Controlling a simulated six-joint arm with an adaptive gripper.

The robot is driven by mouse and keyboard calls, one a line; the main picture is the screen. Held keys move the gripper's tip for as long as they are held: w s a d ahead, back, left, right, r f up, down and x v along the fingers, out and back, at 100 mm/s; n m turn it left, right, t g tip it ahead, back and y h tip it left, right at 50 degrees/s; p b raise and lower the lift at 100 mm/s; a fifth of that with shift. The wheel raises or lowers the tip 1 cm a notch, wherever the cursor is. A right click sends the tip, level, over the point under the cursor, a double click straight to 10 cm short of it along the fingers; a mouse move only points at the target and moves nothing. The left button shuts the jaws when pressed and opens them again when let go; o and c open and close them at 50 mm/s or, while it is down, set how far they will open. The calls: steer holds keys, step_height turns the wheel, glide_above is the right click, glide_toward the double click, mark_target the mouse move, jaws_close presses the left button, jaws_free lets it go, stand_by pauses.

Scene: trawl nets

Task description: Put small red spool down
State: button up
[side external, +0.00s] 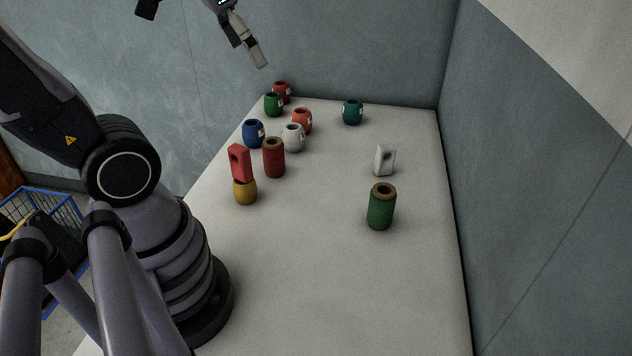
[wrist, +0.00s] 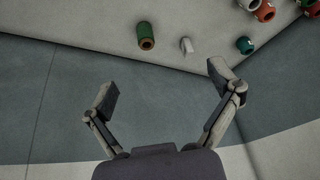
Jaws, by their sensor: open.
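The small red spool (side external: 274,160) stands upright on the pale table (side external: 330,290) in the side view, left of the table's middle. Its rim is brown and its hollow top faces up. My gripper (side external: 202,38) is high up near the back wall, well above and apart from the spool. Its two fingers are spread wide with nothing between them. The wrist view also shows the open, empty fingers (wrist: 165,82). I cannot make out the red spool in the wrist view.
A red block (side external: 239,163) rests on a yellow pot (side external: 245,192), close left of the spool. A white pot (side external: 293,138) and several coloured pots stand behind. A green spool (side external: 381,208) and white block (side external: 385,160) stand right. The front table is clear; walls close the back and right.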

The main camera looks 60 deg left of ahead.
steer(key=s+d+t, duration=0.1)
steer(key=s+d, duration=0.1)
steer(key=s, duration=0.3)
steer(key=shift+s+d+n+h, duration=0.2)
steer(key=shift+s+n+h, duration=0.1)
steer(key=shift+s, duration=0.1)
stand_by(0.8)
